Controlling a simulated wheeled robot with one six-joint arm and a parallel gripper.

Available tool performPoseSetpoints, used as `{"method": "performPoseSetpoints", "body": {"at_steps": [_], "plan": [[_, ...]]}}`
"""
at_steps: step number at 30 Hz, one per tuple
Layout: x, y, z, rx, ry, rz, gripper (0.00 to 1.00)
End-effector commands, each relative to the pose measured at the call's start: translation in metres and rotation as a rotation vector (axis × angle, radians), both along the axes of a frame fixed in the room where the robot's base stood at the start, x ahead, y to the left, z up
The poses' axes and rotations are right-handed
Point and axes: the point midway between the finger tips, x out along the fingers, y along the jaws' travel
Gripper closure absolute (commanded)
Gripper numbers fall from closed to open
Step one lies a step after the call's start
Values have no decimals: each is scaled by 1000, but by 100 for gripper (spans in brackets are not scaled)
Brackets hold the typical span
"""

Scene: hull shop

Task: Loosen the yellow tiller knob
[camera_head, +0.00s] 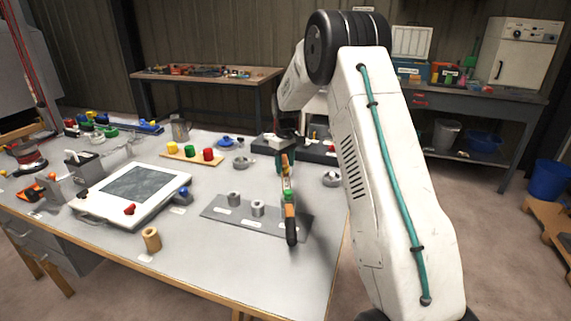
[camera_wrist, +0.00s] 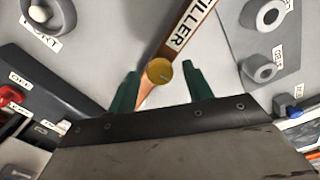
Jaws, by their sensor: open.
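The yellow tiller knob (camera_wrist: 159,72) is round and shows in the middle of the wrist view. It sits on a wooden bar, the tiller (camera_wrist: 185,30), which carries a TILLER label. My gripper (camera_wrist: 160,70) is open, with one green finger on each side of the knob and a visible gap at both sides. I cannot tell how far the fingertips are above the knob. In the head view my gripper (camera_head: 286,165) points down over the tiller (camera_head: 290,212), which ends in a black grip. The knob cannot be made out there.
A grey plate (camera_head: 220,213) with two metal collars lies left of the tiller. A white panel (camera_head: 140,190) with a dark screen, a board (camera_head: 190,158) with coloured knobs and a tan cylinder (camera_head: 151,239) stand farther left. A dark switch box (camera_wrist: 30,90) is beside my gripper.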

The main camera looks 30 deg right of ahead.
Motion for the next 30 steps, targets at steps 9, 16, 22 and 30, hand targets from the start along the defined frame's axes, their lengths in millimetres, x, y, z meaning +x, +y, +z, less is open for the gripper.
{"method": "performPoseSetpoints", "body": {"at_steps": [9, 16, 22, 30], "plan": [[0, 0, -2, 0, 0, 0, 55], [0, 0, -2, 0, 0, 0, 94], [0, 0, -2, 0, 0, 17, 94], [0, 0, -2, 0, 0, 138, 94]]}}
